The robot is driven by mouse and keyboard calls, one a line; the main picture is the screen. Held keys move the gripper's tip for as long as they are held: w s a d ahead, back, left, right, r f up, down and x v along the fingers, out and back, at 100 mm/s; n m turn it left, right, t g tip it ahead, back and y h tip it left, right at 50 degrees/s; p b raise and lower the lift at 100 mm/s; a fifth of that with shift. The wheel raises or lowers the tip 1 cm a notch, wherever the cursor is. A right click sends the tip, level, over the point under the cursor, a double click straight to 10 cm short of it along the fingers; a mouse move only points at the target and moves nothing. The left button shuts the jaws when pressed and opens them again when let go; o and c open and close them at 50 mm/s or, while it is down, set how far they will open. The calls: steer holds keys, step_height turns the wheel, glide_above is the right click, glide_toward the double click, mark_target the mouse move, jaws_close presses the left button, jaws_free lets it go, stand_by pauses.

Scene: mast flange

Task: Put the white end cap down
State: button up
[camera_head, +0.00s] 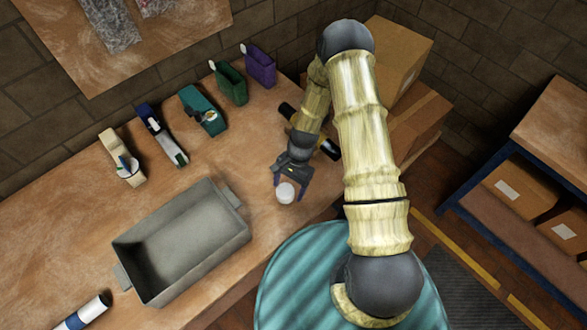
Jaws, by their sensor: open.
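The white end cap (285,193) is a small round white piece on the wooden workbench (75,225), near its front edge and right of the grey tray. My gripper (290,188) is directly at the cap, pointing down with its fingers spread. The jaws are open, and the cap shows between or just in front of the fingertips. I cannot tell whether a finger still touches it. The cap looks to be at bench height, but its underside is hidden.
A grey metal tray (239,236) stands left of my gripper. Several holders line the back, including a green bin (232,84) and a purple bin (261,68). A white tube with a blue band (88,312) lies front left. Cardboard boxes (398,60) stand behind my arm.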

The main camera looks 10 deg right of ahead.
steer(key=b+v, duration=0.1)
steer(key=v, duration=0.7)
steer(key=shift+w, duration=0.15)
steer(key=s+d+r+n+t+h, duration=0.1)
steer(key=s+d+r+n+t, duration=0.2)
steer(key=r, duration=0.8)
steer(key=s+d+r+n+t+h, duration=0.2)
steer(key=s+d+r+n, duration=0.3)
steer(key=r, duration=0.6)
steer(key=shift+s+d+r+n+t, duration=0.3)
steer(key=shift+s+r+t, duration=0.1)
steer(key=shift+s, duration=0.2)
